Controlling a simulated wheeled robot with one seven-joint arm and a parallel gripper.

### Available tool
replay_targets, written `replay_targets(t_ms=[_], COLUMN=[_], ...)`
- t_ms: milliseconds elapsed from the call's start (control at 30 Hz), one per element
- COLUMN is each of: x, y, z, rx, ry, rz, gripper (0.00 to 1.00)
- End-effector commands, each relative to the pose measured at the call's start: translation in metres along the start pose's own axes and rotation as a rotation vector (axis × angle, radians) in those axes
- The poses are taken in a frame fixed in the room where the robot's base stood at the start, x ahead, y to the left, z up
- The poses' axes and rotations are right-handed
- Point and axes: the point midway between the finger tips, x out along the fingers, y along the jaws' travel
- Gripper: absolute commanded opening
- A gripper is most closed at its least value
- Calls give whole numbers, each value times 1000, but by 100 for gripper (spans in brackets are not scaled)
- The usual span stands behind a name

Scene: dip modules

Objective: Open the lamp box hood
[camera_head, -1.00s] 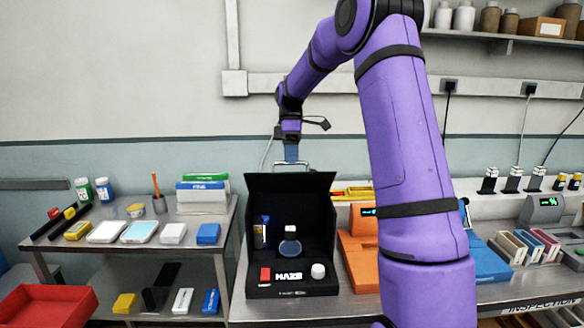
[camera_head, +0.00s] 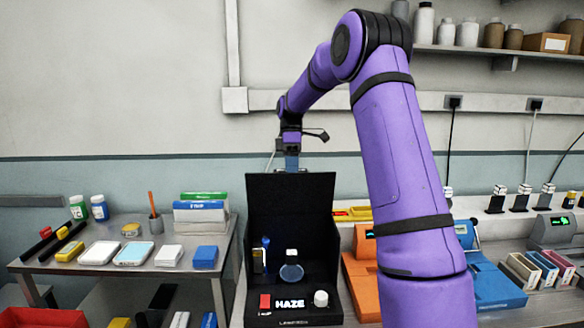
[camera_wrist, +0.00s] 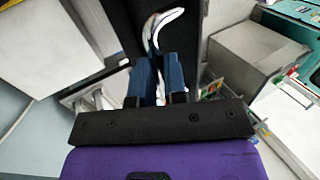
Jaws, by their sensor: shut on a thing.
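The lamp box (camera_head: 257,207) is black and stands on the metal bench in the middle of the head view. Its hood (camera_head: 292,192) is raised, and the front is open to show the inside. My gripper (camera_head: 291,168) is at the hood's top edge, pointing down. In the wrist view its blue fingers (camera_wrist: 160,80) are shut on the silver handle (camera_wrist: 163,25), a curved bar against a dark panel. A round flask (camera_head: 291,268) and a small blue and yellow item (camera_head: 261,256) stand inside.
A side table (camera_head: 135,262) at left holds pale and blue boxes, bottles and a pencil cup. Orange (camera_head: 362,280) and blue (camera_head: 495,285) devices stand right of the box. A wall shelf (camera_head: 500,50) is above right. My arm crosses the right-centre.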

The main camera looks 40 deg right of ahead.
Motion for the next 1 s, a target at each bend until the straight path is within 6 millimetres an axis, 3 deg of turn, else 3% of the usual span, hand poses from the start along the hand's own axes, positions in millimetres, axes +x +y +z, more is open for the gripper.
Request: replay_targets(t_ms=[233,267,367,767,1000], x=[6,6,5,-5,-45], y=[2,2,1,1,2], z=[1,1,1,0,0], rx=[-1,-1,0,0,0], ry=[-3,-3,-3,-1,0], rz=[-9,-10,-8,-3,0], gripper=[0,15,38,38,38])
